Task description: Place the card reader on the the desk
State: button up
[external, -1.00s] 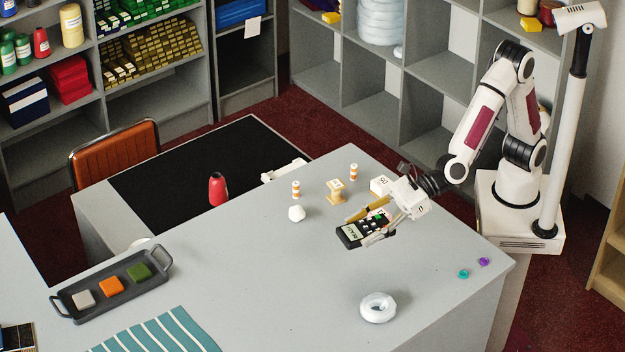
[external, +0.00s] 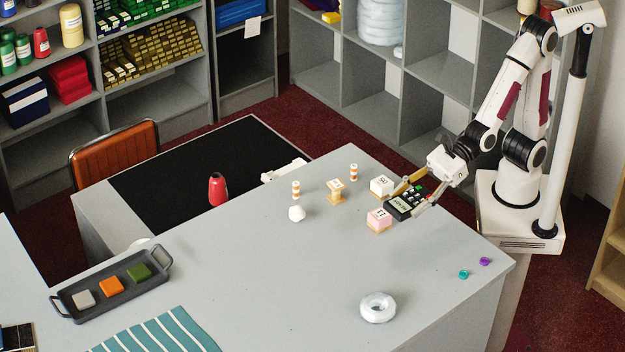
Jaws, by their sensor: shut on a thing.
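The card reader (external: 411,202) is a black handset with a pale screen and several coloured keys. My gripper (external: 406,205) is shut on it, one finger along each side, near the back right of the grey desk top (external: 270,270). The reader is tilted, with its screen end toward the left front. It appears to be held above the top, but the gap beneath it is hard to judge. The fingers cover its side edges.
The middle of the grey top is clear. A black surface (external: 200,175) adjoins it.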

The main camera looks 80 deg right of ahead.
aim_at(409, 194)
jog(key=d+r, duration=0.1)
jog(key=r, duration=0.2)
jog(key=shift+d, duration=0.4)
jog(key=shift+w+d+r, duration=0.15)
jog(key=shift+d+r, duration=0.15)
jog(key=shift+r, duration=0.25)
jog(key=shift+f, duration=0.15)
